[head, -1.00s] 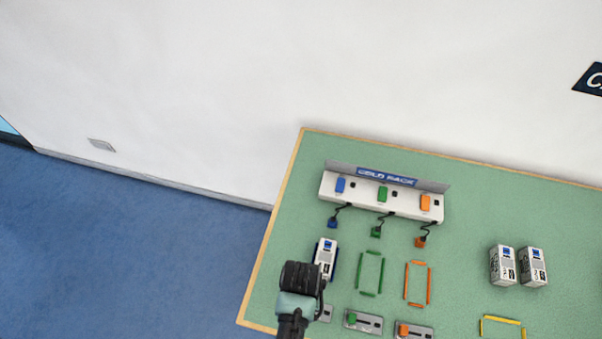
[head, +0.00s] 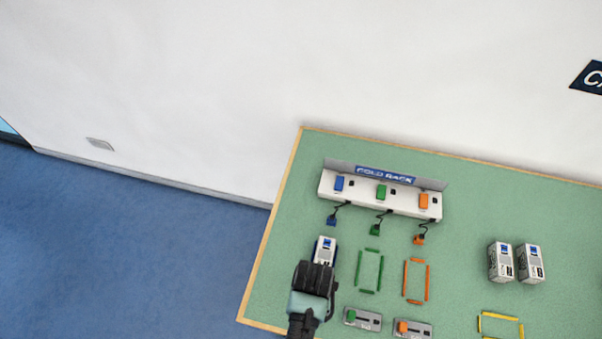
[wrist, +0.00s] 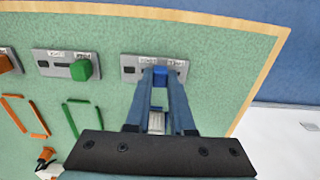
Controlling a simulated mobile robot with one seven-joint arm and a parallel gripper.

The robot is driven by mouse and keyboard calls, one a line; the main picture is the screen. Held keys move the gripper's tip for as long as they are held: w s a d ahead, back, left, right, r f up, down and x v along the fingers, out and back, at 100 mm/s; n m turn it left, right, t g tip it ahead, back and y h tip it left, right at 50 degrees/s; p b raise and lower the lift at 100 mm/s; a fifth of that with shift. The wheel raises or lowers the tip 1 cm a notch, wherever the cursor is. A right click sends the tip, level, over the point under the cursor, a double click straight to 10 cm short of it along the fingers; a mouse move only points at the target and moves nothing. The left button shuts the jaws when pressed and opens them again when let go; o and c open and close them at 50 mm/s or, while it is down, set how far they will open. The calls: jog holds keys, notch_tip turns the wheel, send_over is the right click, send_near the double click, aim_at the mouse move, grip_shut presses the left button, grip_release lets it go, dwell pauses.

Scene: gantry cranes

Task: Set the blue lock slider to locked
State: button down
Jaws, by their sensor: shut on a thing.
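The blue lock slider (wrist: 160,76) shows in the wrist view between the tips of my gripper (wrist: 161,80), which is shut on it. Its grey base plate (wrist: 129,68) lies on the green board, with small labels along one edge. The slider's knob is on the right part of the plate in that view. In the head view my gripper (head: 316,280) covers the blue slider and most of its plate. A white container (head: 324,250) with a blue top patch stands just behind my gripper.
The green slider (wrist: 81,69) and orange slider (head: 402,327) sit on plates beside the blue one. Green (head: 369,271) and orange outlines lie behind them. The cold rack (head: 360,203) stands at the back with cabled plugs. Two white containers (head: 501,262) stand at right.

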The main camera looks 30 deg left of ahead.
jog(key=shift+w+d, duration=0.2)
jog(key=shift+d, duration=0.4)
jog(key=shift+w+d, duration=0.2)
jog(key=shift+d, duration=0.35)
jog(key=c, duration=0.8)
grip_release()
jog(key=shift+o, duration=0.2)
notch_tip(320, 180, up, 13)
jog(key=shift+p, duration=0.35)
